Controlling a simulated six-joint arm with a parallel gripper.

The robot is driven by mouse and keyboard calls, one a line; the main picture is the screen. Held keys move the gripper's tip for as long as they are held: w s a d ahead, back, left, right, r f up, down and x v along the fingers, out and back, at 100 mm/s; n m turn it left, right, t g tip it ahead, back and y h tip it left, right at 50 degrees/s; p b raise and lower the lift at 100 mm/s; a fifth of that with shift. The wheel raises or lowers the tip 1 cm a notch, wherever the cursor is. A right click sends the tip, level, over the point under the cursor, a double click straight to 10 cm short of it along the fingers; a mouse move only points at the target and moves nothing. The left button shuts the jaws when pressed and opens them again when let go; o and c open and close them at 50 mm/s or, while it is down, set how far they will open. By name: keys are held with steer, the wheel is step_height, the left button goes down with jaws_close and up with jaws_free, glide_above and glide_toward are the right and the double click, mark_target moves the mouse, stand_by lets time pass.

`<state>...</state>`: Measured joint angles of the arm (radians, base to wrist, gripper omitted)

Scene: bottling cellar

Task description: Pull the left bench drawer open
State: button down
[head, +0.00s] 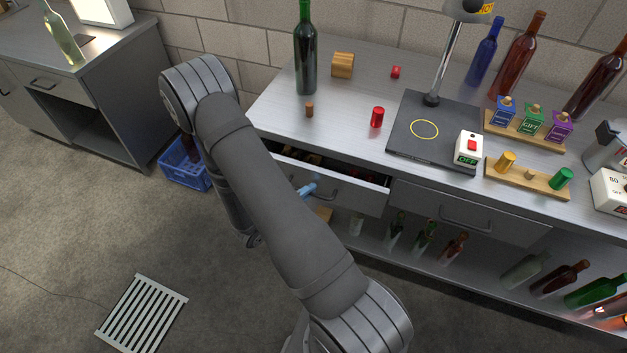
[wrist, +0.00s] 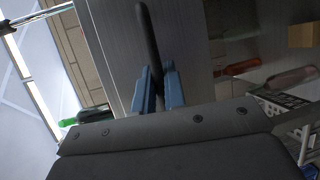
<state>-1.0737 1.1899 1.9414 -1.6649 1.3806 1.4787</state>
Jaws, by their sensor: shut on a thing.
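The left bench drawer (head: 355,196) stands partly open under the bench top in the head view, its inside showing dark with some small things in it. Its front fills the middle of the wrist view (wrist: 185,45). My gripper (head: 306,190) has blue fingers and is at the drawer's dark bar handle (head: 325,195). In the wrist view the fingers (wrist: 159,90) are shut on the handle (wrist: 148,40), one on each side of it.
The right drawer (head: 465,213) is shut. Bottles stand and lie on the shelf below. The bench top (head: 345,110) bears bottles, caps and a dark stand base (head: 402,152). A blue crate (head: 183,172) is on the floor to the left. The floor before the grate (head: 142,314) is clear.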

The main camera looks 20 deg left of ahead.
steer(key=s, duration=2.1)
steer(key=shift+a, duration=0.1)
steer(key=c, duration=1.8)
jaws_free()
steer(key=v, duration=1.7)
steer(key=shift+s, duration=0.15)
steer(key=x, duration=1.7)
steer(key=shift+w, duration=0.2)
